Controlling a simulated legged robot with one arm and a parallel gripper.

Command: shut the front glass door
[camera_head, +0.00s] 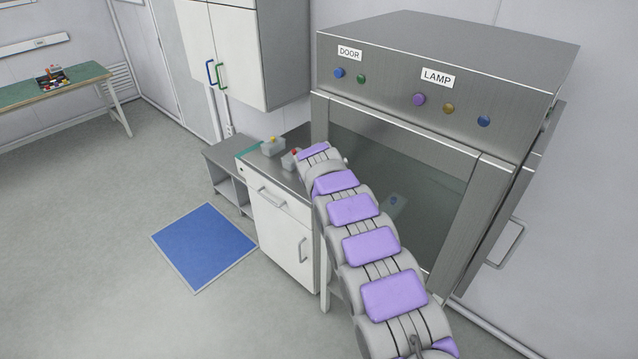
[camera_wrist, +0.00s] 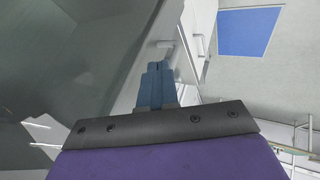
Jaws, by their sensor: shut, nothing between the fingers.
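The steel cabinet (camera_head: 450,50) stands at the right in the head view, with a dark glass front (camera_head: 400,150) below its control panel. I cannot tell whether the glass is fully down, as my arm covers part of it. Under the DOOR label (camera_head: 349,53) are a blue button (camera_head: 339,73) and a green button (camera_head: 361,79). My arm reaches along the cabinet's front to its left edge. My gripper (camera_wrist: 156,68) is shut and empty in the wrist view, beside a grey glassy surface (camera_wrist: 65,75); contact is unclear. Its fingers are hidden in the head view.
Under the LAMP label (camera_head: 437,77) are purple, yellow and blue buttons. A white-fronted counter (camera_head: 283,235) with small grey boxes stands left of the cabinet. A wall cupboard (camera_head: 230,50) hangs above. A blue floor mat (camera_head: 205,246) and open floor lie left.

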